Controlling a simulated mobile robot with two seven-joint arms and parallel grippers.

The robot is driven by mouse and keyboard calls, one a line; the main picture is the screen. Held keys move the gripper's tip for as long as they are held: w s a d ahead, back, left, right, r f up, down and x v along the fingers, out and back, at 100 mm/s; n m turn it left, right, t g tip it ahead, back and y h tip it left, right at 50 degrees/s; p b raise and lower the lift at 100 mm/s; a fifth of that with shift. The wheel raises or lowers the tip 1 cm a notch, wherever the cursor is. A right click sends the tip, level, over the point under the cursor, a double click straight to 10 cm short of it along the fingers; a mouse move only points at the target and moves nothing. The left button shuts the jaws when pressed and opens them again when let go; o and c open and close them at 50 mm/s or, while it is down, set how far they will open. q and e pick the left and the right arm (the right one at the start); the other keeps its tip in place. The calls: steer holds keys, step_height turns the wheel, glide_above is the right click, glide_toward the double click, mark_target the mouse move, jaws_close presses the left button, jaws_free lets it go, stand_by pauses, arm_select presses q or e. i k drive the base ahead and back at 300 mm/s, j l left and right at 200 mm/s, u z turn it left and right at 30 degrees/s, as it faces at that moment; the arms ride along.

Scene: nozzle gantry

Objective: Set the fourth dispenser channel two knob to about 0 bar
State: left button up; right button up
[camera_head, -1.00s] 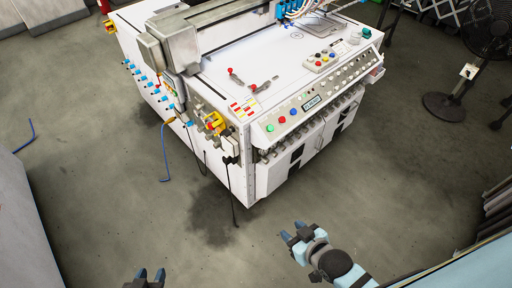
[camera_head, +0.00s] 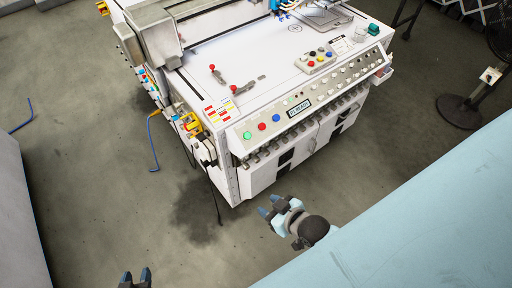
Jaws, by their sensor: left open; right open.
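The white gantry machine (camera_head: 262,165) stands ahead with its sloped control panel (camera_head: 262,112) facing me. Rows of small knobs (camera_head: 357,77) run along the right half of the panel. They are too small to tell which one is the fourth dispenser channel two knob or where it points. My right gripper (camera_head: 269,207) is open and empty, in front of the machine and below the panel in the picture. My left gripper (camera_head: 135,277) is open and empty at the bottom edge, farther from the machine. Neither touches the panel.
Green, red and blue buttons and a small display (camera_head: 299,109) sit on the panel's left half. A button box (camera_head: 319,61) lies on the machine top. A black fan (camera_head: 463,110) stands right. A light-blue surface (camera_head: 420,215) fills the lower right. The floor left is mostly clear.

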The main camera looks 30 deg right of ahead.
mark_target(257, 159)
steer(key=l+u, duration=0.3)
steer(key=l, duration=2.3)
steer(key=k+l+u, duration=0.1)
steer(key=l, duration=1.4)
